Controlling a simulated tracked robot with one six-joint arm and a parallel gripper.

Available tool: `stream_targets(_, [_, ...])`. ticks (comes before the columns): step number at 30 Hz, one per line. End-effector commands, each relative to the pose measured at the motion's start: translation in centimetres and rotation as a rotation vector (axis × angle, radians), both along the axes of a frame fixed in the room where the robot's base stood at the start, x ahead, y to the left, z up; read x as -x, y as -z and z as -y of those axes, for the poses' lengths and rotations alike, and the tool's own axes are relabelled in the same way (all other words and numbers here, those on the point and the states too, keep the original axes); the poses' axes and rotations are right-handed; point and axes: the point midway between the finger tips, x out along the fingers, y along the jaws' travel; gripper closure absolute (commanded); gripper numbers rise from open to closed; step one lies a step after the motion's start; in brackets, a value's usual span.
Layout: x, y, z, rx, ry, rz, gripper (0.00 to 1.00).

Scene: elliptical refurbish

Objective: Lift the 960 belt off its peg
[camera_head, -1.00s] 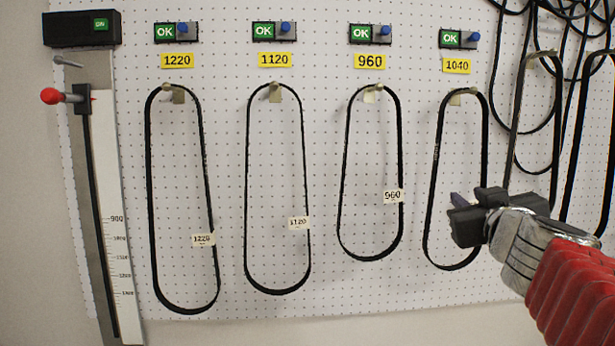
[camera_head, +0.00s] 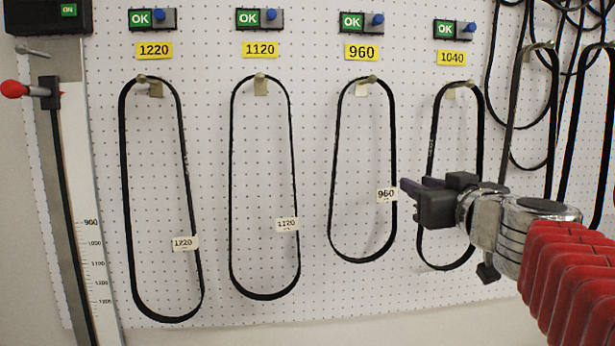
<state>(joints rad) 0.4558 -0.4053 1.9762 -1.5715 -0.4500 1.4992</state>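The 960 belt (camera_head: 333,170) is a black loop hanging from its peg (camera_head: 372,79) below the yellow 960 label (camera_head: 361,52). A small white 960 tag (camera_head: 387,195) is on its right strand. My gripper (camera_head: 408,189) is just right of that tag and in front of the 1040 belt, with its fingers pointing left. In the picture the fingertips are close to the 960 belt's right strand; I cannot tell whether they touch it. The finger spacing is not clear from this side view. No belt is seen held.
The 1220 belt (camera_head: 125,180) and 1120 belt (camera_head: 232,170) hang on pegs to the left. The 1040 belt (camera_head: 432,140) hangs partly behind my gripper. More belts (camera_head: 515,100) crowd the right. A measuring scale (camera_head: 90,255) with a red knob (camera_head: 13,89) stands at far left.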

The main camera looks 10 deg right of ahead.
Motion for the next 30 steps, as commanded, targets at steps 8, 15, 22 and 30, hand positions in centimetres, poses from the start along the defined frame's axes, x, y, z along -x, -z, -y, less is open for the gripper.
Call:
stream_targets(8, [-0.1, 0.0, -0.1, 0.000, -0.001, 0.000, 0.74])
stream_targets(15, [-1.9, 0.0, -0.1, -0.001, -0.002, 0.000, 0.74])
stream_targets(22, [-4.6, 0.1, -0.1, 0.000, -0.003, -0.001, 0.74])
stream_targets(30, [-7.6, 0.0, -0.1, 0.000, -0.003, 0.000, 0.74])
